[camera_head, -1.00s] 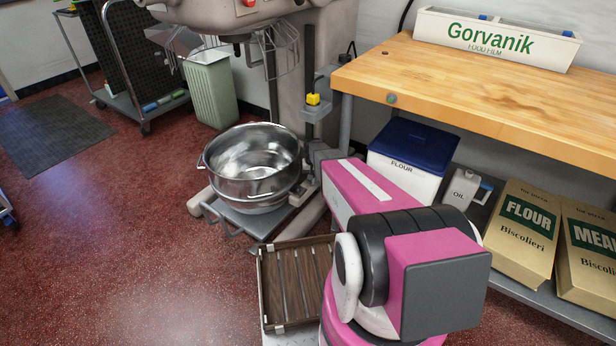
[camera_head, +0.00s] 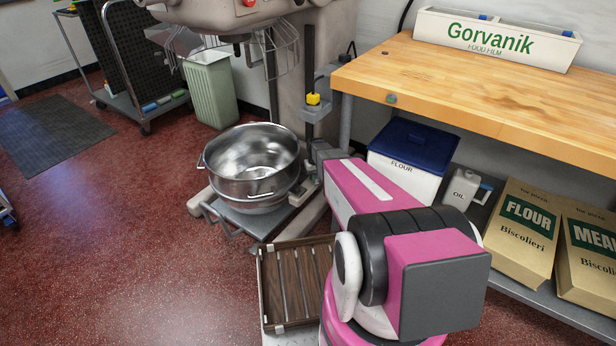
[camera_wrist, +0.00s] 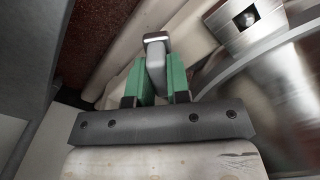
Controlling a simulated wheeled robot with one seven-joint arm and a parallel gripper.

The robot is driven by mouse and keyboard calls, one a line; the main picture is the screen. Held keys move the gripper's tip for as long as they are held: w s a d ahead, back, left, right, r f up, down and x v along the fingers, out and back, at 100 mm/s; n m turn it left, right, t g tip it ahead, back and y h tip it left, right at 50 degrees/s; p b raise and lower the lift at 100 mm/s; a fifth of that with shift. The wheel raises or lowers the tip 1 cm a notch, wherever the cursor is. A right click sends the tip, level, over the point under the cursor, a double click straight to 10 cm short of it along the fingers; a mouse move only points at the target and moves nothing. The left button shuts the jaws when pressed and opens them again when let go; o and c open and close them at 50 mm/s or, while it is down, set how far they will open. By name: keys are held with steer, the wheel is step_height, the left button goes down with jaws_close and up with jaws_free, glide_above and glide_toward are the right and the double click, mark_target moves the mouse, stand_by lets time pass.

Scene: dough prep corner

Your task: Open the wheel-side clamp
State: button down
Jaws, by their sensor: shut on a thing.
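In the wrist view, my gripper (camera_wrist: 154,84) has green fingers closed on both sides of a grey clamp handle (camera_wrist: 156,62). I cannot tell from this view how far the clamp is turned. The steel mixing bowl (camera_head: 250,165) sits in its cradle on the mixer in the head view, and its curved side (camera_wrist: 285,105) shows at the right of the wrist view. In the head view, my gripper and the clamp are hidden beside the mixer column, behind my pink arm.
A metal bracket (camera_wrist: 246,20) is near the bowl in the wrist view. The workbench (camera_head: 480,90), flour tub (camera_head: 405,170) and oil jug (camera_head: 461,188) crowd the right. Red floor (camera_head: 110,240) is open at left.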

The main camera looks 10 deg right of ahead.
steer(key=shift+w+d+n, duration=0.15)
steer(key=shift+d+n, duration=0.3)
steer(key=shift+n, duration=0.65)
steer(key=shift+w+d+n, duration=0.15)
steer(key=shift+d+n, duration=0.1)
steer(key=shift+n, duration=0.4)
steer(key=shift+w+d+n, duration=0.1)
steer(key=shift+d+n, duration=0.15)
steer(key=shift+n, duration=0.4)
steer(key=c, duration=1.1)
jaws_free()
steer(key=shift+w+n, duration=0.1)
steer(key=shift+n, duration=0.2)
steer(key=shift+d, duration=0.15)
